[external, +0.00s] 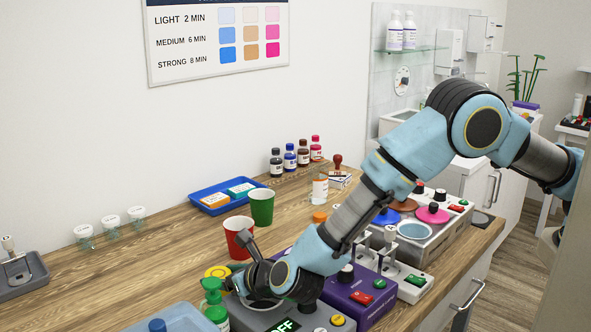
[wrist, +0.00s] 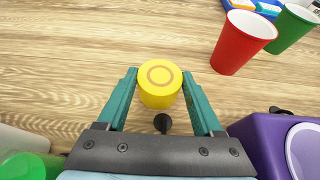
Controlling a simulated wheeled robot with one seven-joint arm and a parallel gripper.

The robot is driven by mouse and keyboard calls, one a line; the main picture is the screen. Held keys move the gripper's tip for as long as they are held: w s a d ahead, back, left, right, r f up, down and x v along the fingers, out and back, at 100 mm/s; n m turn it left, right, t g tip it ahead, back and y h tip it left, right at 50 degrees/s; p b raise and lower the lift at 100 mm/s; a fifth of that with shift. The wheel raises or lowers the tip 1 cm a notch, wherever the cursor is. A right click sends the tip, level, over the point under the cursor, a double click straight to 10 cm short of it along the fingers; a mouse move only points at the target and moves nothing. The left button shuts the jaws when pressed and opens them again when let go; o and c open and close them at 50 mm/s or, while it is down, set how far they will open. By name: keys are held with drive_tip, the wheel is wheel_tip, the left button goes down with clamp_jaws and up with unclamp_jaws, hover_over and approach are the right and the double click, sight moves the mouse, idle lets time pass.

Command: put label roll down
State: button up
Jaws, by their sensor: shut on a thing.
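The label roll appears to be the short yellow cylinder (wrist: 160,88) with a brown ring on its top, in the wrist view. My gripper (wrist: 159,77) is shut on it, with one teal finger on each side. The yellow roll (external: 217,271) also shows in the external view, low at centre left, behind the green bottle. I cannot tell whether its underside touches the wooden table (external: 130,262).
A red cup (external: 239,238) and a green cup (external: 262,207) stand just beyond the roll. The green spray bottle (external: 214,303), a grey device (external: 275,314) and a purple device (external: 360,290) stand close by. Table left of the roll is clear.

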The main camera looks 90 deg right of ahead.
drive_tip(key=shift+f+b, duration=0.4)
drive_tip(key=shift+b, duration=0.1)
drive_tip(key=o, duration=1.4)
drive_tip(key=shift+a, duration=0.1)
